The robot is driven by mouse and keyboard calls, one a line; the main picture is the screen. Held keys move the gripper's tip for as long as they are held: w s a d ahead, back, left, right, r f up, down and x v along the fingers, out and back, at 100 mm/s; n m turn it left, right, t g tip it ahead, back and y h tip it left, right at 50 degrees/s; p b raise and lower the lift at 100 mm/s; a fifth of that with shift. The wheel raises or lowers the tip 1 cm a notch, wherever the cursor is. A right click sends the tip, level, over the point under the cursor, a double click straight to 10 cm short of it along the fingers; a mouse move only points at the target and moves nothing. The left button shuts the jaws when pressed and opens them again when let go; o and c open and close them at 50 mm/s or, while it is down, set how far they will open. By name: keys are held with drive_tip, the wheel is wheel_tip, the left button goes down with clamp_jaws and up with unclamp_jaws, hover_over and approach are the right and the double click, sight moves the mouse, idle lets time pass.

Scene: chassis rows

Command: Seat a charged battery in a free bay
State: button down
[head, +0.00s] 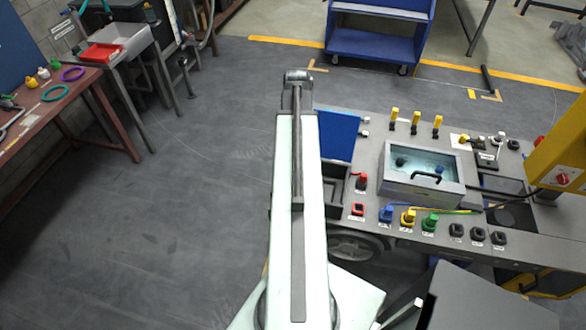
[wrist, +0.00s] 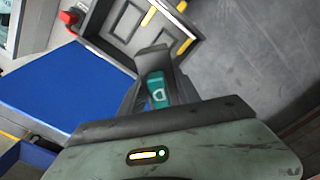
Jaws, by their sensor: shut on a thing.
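My gripper (wrist: 155,92) is in the middle of the wrist view, its dark fingers shut on a teal battery (wrist: 158,90) with a pale mark. Only a small part of the battery shows between the fingers. A dark grey tray with walled compartments (wrist: 118,22) lies just beyond the fingertips; yellow strips show at its right side. I cannot tell whether the battery touches the tray. In the head view the dark compartments (head: 335,185) are partly hidden behind my arm. My gripper is not clearly seen there.
A blue panel (wrist: 55,95) lies left of the gripper; it also shows in the head view (head: 338,135). The grey bench (head: 390,160) carries a clear-lidded box (head: 422,172), several coloured plugs and switches. A blue cart (head: 375,40) stands behind.

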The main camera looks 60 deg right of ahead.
wheel_tip(320, 180, down, 15)
drive_tip(key=m+b, duration=1)
drive_tip(key=b, duration=0.3)
drive_tip(key=shift+s+b, duration=0.2)
drive_tip(key=shift+b, duration=0.2)
wheel_tip(320, 180, down, 7)
drive_tip(key=b, duration=0.6)
drive_tip(key=shift+r+b, duration=0.1)
drive_tip(key=shift+b, duration=0.25)
drive_tip(key=shift+a, duration=0.1)
drive_tip(key=shift+f+b, duration=1.05)
drive_tip(key=shift+f, duration=0.05)
drive_tip(key=c, duration=0.8)
unclamp_jaws()
drive_tip(key=shift+r, duration=0.1)
wheel_tip(320, 180, up, 8)
drive_tip(key=p, duration=0.8)
